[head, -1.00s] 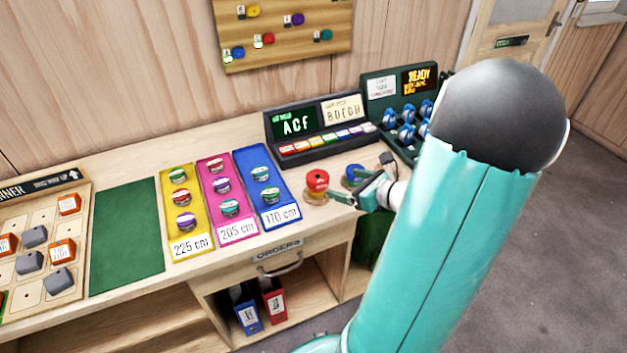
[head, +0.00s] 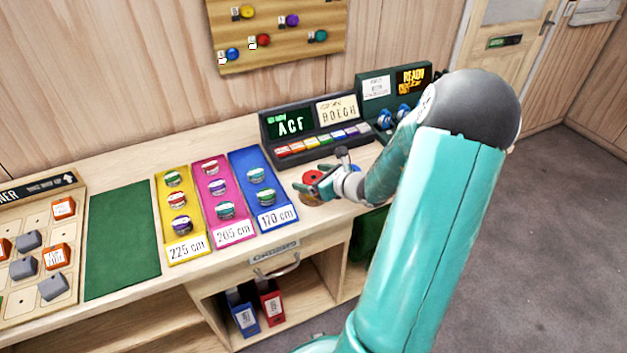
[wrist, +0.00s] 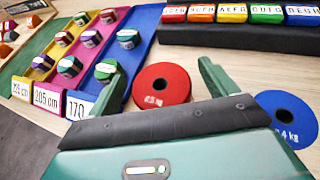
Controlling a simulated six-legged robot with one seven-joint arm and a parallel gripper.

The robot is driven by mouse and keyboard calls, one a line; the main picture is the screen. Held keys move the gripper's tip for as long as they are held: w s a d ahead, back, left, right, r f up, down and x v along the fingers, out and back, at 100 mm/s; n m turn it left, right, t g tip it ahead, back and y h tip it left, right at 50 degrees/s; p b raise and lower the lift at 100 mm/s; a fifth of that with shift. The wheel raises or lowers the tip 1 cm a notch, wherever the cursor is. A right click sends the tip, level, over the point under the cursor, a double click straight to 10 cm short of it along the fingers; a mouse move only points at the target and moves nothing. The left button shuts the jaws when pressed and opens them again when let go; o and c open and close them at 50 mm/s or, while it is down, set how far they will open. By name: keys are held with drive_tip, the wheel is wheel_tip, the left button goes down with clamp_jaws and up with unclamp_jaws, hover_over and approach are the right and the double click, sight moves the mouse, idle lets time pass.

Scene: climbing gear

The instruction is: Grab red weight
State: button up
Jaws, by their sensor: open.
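The red weight (head: 311,176) is a round disc lying on a light round spot on the bench, right of the blue 170 cm tray. In the wrist view the red weight (wrist: 162,82) shows its center hole and a partly covered white label. My gripper (head: 318,178) is at the weight in the head view, partly covering it. In the wrist view my open gripper (wrist: 155,70) has one finger on each side of the red weight, which shows in the gap. Whether the fingers touch it, I cannot tell.
A blue weight (wrist: 287,117) lies right of my right finger. The yellow (head: 181,247), pink (head: 234,232) and blue (head: 276,216) trays hold several rolls at left. A dark console (head: 318,132) with colored buttons stands behind. A green mat (head: 122,240) is clear.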

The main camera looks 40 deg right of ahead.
drive_tip(key=c, duration=1.4)
drive_tip(key=shift+c, duration=0.2)
drive_tip(key=shift+r, duration=0.2)
drive_tip(key=shift+r, duration=0.5)
drive_tip(key=s+a+r, duration=0.7)
drive_tip(key=s+r, duration=0.4)
drive_tip(key=s, duration=0.1)
drive_tip(key=shift+r, duration=0.35)
